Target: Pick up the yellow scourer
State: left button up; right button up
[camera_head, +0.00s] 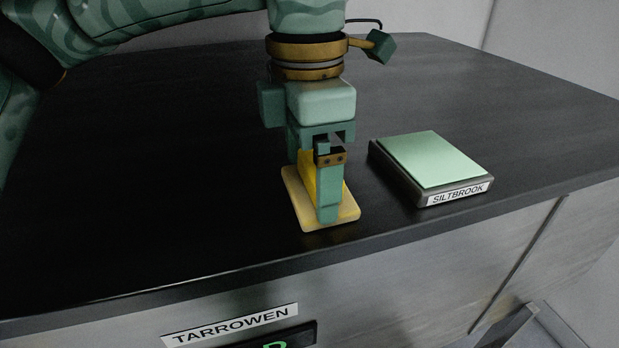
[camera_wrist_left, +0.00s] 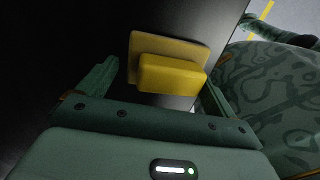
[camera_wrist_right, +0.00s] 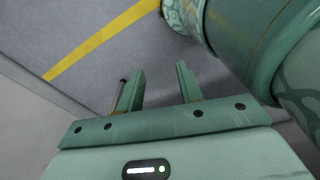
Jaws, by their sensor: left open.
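The yellow scourer (camera_head: 308,172) is a bright yellow block standing on a flat tan base (camera_head: 294,186) near the counter's front edge. It also shows in the left wrist view (camera_wrist_left: 172,76), between and slightly beyond the fingers. My left gripper (camera_head: 322,202) points down over it and is open, with one finger in front, partly hiding the scourer. The other finger is mostly hidden in the head view. I cannot tell whether either finger touches it. My right gripper (camera_wrist_right: 160,72) is open and empty, away from the counter, and shows only in its own wrist view.
A dark scale-like block with a pale green top (camera_head: 435,160), labelled SILTBROOK, sits right of the left gripper. The dark counter (camera_head: 150,190) is clear to the left. A TARROWEN label (camera_head: 230,325) is on the front panel below the edge.

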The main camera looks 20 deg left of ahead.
aim_at(314, 160)
pick_arm(q)
jog(key=shift+s+d+f, duration=0.25)
jog(key=shift+d+f, duration=0.05)
jog(key=shift+f, duration=0.2)
jog(key=shift+w+d, duration=0.1)
jog(key=shift+w, duration=0.3)
jog(key=c, duration=0.8)
jog(key=shift+s+r, duration=0.15)
jog(key=shift+s, duration=0.05)
notch_tip(314, 160, up, 10)
jog(key=shift+o, duration=0.9)
jog(key=shift+w, duration=0.1)
jog(key=shift+c, duration=0.4)
